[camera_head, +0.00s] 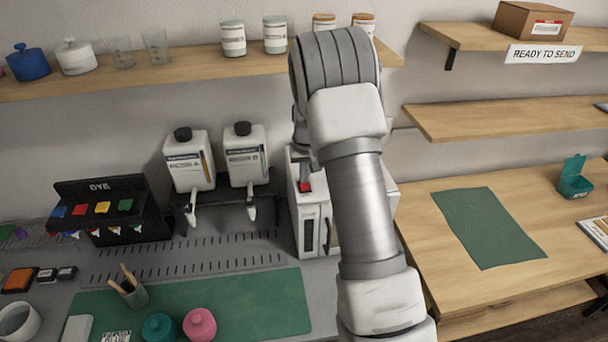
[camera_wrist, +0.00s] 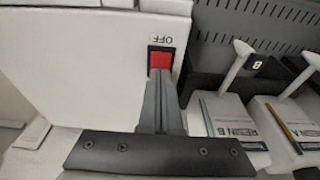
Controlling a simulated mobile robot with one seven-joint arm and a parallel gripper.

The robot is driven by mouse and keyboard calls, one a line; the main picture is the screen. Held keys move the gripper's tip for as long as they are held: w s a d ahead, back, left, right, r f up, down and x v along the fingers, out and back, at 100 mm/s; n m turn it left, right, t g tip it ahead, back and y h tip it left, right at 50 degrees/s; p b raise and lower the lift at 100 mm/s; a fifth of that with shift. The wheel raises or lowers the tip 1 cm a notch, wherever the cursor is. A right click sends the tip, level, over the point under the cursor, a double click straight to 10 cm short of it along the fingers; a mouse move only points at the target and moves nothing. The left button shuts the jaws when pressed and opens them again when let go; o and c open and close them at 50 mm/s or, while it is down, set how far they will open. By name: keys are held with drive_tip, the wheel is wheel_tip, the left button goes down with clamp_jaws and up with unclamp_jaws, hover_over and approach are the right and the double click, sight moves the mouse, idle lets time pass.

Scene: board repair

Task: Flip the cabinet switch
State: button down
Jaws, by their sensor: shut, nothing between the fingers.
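The cabinet (camera_head: 309,225) is a white box on the bench, mostly behind my arm in the head view. Its red switch (camera_head: 305,187) shows just left of my arm. In the wrist view the red switch (camera_wrist: 161,59) sits in a dark frame on the white cabinet face (camera_wrist: 80,70), with an "OFF" label (camera_wrist: 162,41) beside it. My gripper (camera_wrist: 161,75) is shut and empty, its fingertips at the switch's lower edge in the wrist view. I cannot tell whether they touch it. In the head view my arm hides the fingers.
Two white bottles (camera_head: 189,163) with spouts hang on a dark rack left of the cabinet. A black dye stand (camera_head: 110,212) is further left. A wooden shelf (camera_head: 150,74) with jars runs above. A green mat (camera_head: 250,305) lies on the bench in front.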

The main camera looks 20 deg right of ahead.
drive_tip(key=shift+s+a+f, duration=0.15)
drive_tip(key=shift+s+f, duration=0.2)
drive_tip(key=shift+s, duration=0.3)
drive_tip(key=shift+r, duration=0.35)
drive_tip(key=v, duration=1.3)
drive_tip(key=shift+r, duration=0.4)
drive_tip(key=shift+w, duration=0.1)
